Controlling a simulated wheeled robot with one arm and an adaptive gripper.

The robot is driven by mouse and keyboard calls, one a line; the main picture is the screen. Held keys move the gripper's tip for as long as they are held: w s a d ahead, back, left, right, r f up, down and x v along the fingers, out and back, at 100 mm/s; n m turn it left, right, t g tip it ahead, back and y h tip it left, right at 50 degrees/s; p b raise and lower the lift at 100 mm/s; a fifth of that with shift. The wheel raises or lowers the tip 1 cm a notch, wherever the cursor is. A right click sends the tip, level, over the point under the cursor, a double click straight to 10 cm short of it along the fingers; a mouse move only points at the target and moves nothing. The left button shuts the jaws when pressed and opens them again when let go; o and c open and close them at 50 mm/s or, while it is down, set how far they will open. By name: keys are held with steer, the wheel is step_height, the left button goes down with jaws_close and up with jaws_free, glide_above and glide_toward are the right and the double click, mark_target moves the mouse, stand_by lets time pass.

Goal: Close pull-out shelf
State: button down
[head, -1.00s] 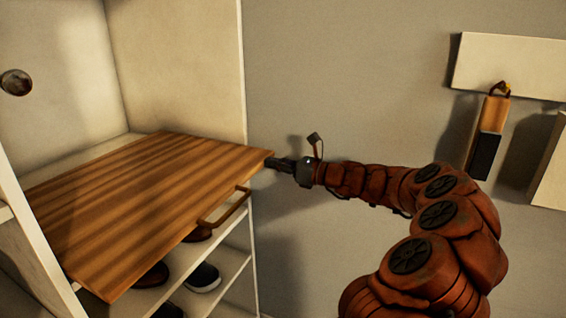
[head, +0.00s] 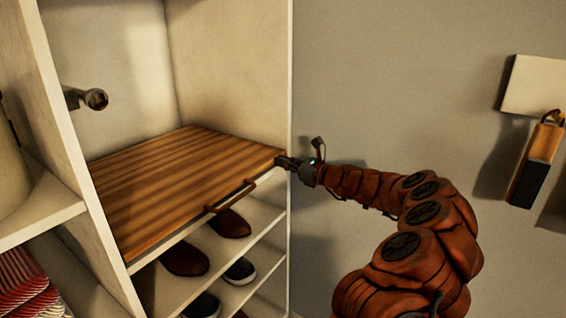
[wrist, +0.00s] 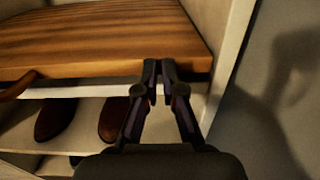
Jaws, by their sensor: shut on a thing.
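The pull-out shelf (head: 185,180) is a striped brown wooden board inside a white cabinet (head: 225,70). Its front edge looks about level with the cabinet's front. A brown bar handle (head: 232,196) sits on that front edge and partly shows in the wrist view (wrist: 16,88). My gripper (head: 281,160) is at the shelf's front right corner, beside the cabinet's right side wall. In the wrist view my gripper (wrist: 158,66) has its fingers close together and shut on the shelf's (wrist: 110,40) front edge. The exact contact at the fingertips is hard to see.
Shoes (head: 186,258) stand on lower shelves below the board. A metal rod (head: 92,99) sticks out in the upper compartment. Striped cloth (head: 25,285) lies at lower left. A brush-like tool (head: 536,165) hangs on the right wall. The grey wall beside my arm is bare.

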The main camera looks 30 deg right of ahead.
steer(key=shift+a+r, duration=0.1)
steer(key=shift+a, duration=0.1)
steer(key=p+v, duration=0.1)
steer(key=v, duration=1.3)
steer(key=shift+d, duration=0.3)
